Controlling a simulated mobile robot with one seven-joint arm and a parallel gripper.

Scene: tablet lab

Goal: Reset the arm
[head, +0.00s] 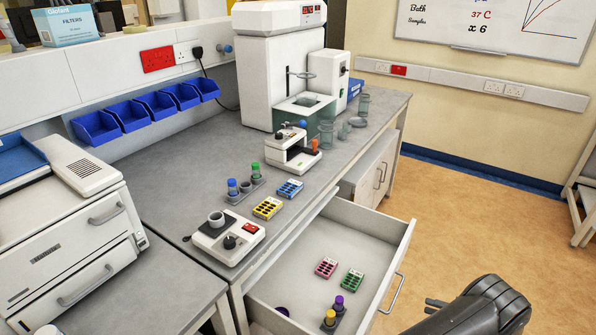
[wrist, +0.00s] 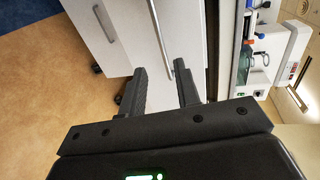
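My gripper (wrist: 161,84) fills the lower middle of the wrist view, its two dark fingers apart with nothing held between them. Beyond the fingers are white cabinet fronts and a metal bar handle, which shows past the gap; I see no contact with it. In the head view, my dark arm and gripper (head: 432,305) show at the lower right, over the floor, to the right of the open drawer (head: 390,243) and apart from its handle (head: 392,292).
The drawer sticks out from the bench (head: 160,207) and holds pink and green blister packs and small capped bottles. On the bench stand a white machine (head: 268,80), a small device with a knob (head: 228,238), and yellow and blue packs.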

